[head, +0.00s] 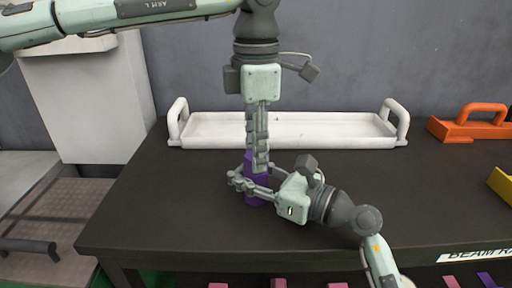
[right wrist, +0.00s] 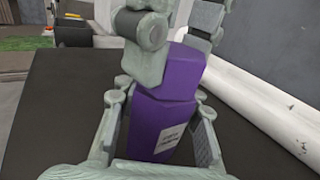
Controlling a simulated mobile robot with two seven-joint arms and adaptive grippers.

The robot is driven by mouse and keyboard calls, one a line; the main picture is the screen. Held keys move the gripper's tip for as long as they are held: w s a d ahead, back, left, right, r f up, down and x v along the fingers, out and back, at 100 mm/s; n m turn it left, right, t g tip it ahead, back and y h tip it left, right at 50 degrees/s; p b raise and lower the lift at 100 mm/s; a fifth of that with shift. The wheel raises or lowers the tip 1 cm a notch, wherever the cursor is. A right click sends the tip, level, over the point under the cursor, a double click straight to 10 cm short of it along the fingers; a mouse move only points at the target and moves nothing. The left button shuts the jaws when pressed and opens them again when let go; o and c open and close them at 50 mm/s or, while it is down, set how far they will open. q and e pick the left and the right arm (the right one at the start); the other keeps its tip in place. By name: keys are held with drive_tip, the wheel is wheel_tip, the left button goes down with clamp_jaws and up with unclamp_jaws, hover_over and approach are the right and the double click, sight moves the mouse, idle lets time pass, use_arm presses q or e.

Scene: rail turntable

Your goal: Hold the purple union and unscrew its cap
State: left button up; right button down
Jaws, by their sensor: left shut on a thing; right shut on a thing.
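The purple union (head: 257,190) stands upright on the dark table in the head view, below and in front of the white tray. My left gripper (head: 258,162) comes from above and is shut on its top part, the cap (right wrist: 178,72). My right gripper (head: 250,188) comes from the right and is shut around the lower body. In the right wrist view the body (right wrist: 160,125) with a pale label sits between my right fingers. The left fingers cover much of the cap.
The white tray (head: 290,142) with raised end handles lies behind the union. An orange tool-like object (head: 468,128) and a yellow item (head: 501,185) lie at the right. The table (head: 160,200) is clear to the left of the union.

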use_arm(q)
drive_tip(key=n, duration=0.3)
drive_tip(key=n, duration=0.3)
drive_tip(key=shift+n, duration=1.6)
drive_tip(key=shift+n, duration=1.1)
drive_tip(key=n, duration=0.3)
drive_tip(key=shift+n, duration=0.4)
